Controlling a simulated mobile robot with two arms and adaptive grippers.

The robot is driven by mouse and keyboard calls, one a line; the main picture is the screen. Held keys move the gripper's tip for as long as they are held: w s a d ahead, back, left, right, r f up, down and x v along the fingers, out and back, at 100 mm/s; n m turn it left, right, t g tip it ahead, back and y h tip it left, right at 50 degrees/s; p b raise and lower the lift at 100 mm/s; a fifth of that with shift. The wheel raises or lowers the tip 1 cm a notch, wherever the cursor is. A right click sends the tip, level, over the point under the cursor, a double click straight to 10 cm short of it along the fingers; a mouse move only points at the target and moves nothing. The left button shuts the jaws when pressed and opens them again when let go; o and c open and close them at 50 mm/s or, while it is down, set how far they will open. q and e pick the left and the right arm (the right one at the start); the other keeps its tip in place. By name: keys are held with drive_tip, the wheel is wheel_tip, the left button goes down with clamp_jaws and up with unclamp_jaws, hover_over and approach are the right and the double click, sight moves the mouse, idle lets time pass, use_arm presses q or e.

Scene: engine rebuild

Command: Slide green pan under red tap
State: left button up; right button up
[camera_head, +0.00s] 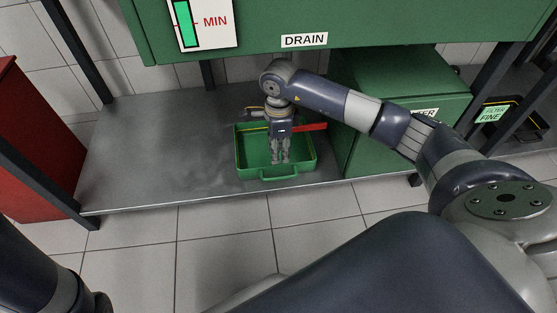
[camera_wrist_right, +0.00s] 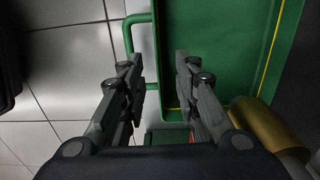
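The green pan (camera_head: 249,160) sits on the grey shelf under the green cabinet, its handle (camera_head: 279,174) toward the front edge. It also fills the upper right of the right wrist view (camera_wrist_right: 222,40). My right gripper (camera_head: 280,161) points down over the pan's front part. In the right wrist view, its open fingers (camera_wrist_right: 159,68) stand on either side of the pan's handle-side wall. Contact cannot be told. The red tap lever (camera_head: 312,127) shows right of the gripper. A brass piece (camera_wrist_right: 272,128) shows in the right wrist view. My left gripper is out of view.
The green cabinet with the DRAIN label (camera_head: 304,40) hangs above the shelf (camera_head: 140,150). A green box (camera_head: 395,95) stands right of the pan. A red cabinet (camera_head: 30,140) is at the left. The shelf left of the pan is clear.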

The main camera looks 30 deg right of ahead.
wheel_tip(320, 180, up, 5)
drive_tip(key=shift+w+d+r, duration=0.1)
drive_tip(key=shift+f, duration=0.2)
idle(0.4)
